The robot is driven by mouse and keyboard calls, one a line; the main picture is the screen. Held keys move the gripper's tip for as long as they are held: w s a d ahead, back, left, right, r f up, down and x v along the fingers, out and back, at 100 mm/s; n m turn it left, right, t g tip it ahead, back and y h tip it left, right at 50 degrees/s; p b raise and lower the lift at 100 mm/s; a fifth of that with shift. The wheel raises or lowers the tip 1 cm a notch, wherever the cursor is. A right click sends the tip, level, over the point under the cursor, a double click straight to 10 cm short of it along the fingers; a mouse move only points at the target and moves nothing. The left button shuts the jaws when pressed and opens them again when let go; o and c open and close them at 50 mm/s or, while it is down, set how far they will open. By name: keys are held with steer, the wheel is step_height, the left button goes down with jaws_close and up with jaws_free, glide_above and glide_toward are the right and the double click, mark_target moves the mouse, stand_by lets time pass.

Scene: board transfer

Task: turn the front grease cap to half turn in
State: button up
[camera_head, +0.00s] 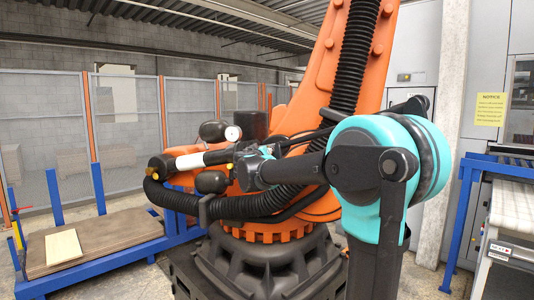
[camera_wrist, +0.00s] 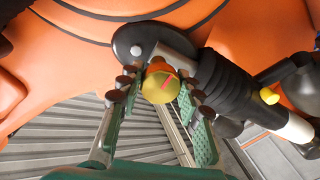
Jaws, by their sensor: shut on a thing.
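The grease cap (camera_wrist: 159,90) is round and yellow with a short reddish mark on its face. The mark slants up to the right in the wrist view. My gripper (camera_wrist: 161,96) has its two fingers on either side of the cap and is shut on it. In the head view my gripper (camera_head: 252,155) is small and dark at the large orange robot (camera_head: 288,236), and the cap is hidden there. A second yellow cap (camera_wrist: 269,96) shows at the right in the wrist view, apart from my fingers.
Black ribbed hoses (camera_head: 240,208) loop close around my gripper. A black cylinder (camera_head: 254,125) and a gauge (camera_head: 232,133) stand just behind it. A pallet stand with boards (camera_head: 100,235) is at left, a conveyor (camera_head: 512,210) at right. Mesh fencing (camera_head: 125,110) stands behind.

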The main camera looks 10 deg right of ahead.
steer(key=shift+f+m, duration=0.1)
steer(key=shift+m, duration=0.9)
steer(key=o, duration=1.2)
steer(key=shift+c, duration=0.2)
steer(key=v, duration=1.2)
